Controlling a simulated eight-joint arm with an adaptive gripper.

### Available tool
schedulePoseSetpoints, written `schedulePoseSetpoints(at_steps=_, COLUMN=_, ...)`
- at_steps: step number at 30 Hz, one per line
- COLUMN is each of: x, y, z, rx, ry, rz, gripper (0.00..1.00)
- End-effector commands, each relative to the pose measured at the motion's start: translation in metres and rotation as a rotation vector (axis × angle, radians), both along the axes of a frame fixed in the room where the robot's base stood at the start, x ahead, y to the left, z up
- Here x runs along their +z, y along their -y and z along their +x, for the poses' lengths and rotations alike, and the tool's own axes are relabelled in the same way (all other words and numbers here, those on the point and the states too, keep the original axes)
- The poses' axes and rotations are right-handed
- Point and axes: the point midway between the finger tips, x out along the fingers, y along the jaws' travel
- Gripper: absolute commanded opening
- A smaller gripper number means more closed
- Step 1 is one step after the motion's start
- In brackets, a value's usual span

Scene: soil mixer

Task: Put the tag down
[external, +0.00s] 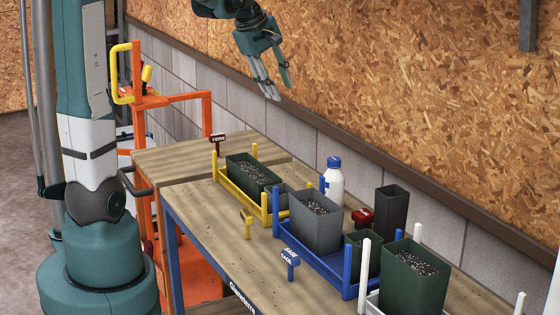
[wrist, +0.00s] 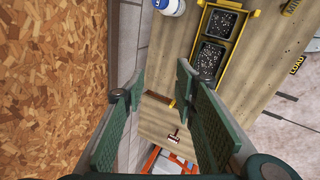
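My gripper (external: 281,92) is high above the back of the bench, near the board wall. Its two fingers are apart with nothing between them; the wrist view also shows the empty gap (wrist: 160,72). A small dark red tag with pale lettering (external: 217,139) stands upright on a stem at the bench's far left end, below and left of my gripper. It also shows in the wrist view (wrist: 174,135), beyond the fingers. A yellow tag (external: 247,222) stands by the front of the yellow rack. A blue tag (external: 290,257) stands by the blue rack.
A yellow rack (external: 226,183) holds dark soil-filled pots. A blue rack (external: 313,262) holds a grey soil pot (external: 315,226). A white bottle (external: 333,184), red block (external: 360,218) and tall dark pot (external: 392,212) stand behind. The bench's far left top (external: 185,160) is mostly clear.

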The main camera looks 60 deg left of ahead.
Motion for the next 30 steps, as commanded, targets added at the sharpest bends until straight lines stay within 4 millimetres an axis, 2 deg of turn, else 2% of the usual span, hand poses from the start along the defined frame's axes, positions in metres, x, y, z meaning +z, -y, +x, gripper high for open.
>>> schedulePoseSetpoints(at_steps=1, x=0.003, y=0.017, z=-0.004, rx=-0.047, ry=0.000, rz=0.021, gripper=0.29)
schedulePoseSetpoints(at_steps=3, x=0.007, y=0.037, z=-0.009, rx=-0.115, ry=0.001, rz=0.054, gripper=0.29)
schedulePoseSetpoints(at_steps=15, x=0.018, y=0.142, z=-0.049, rx=-0.503, ry=0.014, rz=0.244, gripper=0.29)
schedulePoseSetpoints(at_steps=30, x=0.012, y=0.248, z=-0.116, rx=-0.978, ry=0.042, rz=0.498, gripper=0.29)
